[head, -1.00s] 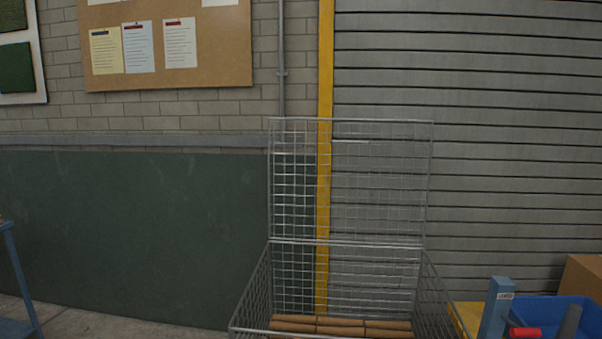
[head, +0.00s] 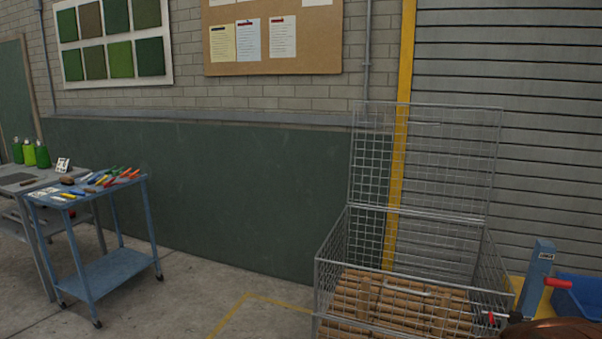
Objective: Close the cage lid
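The wire cage (head: 333,290) stands on the floor at the lower right of the head view. Its wire mesh lid (head: 450,150) is open and stands nearly upright along the cage's back edge, in front of the yellow post and the grey shutter. The cage holds several brown rolls (head: 385,300), and a small pale bar lies over them. The bottom of the cage is cut off by the picture edge. My gripper is not in view.
A blue trolley (head: 110,270) with hand tools stands at left beside a grey table (head: 15,185) with green bottles. A blue post (head: 536,275) and blue bin (head: 580,300) stand close right of the cage. A brown rounded thing (head: 555,331) shows at the bottom edge. Floor left of the cage is clear.

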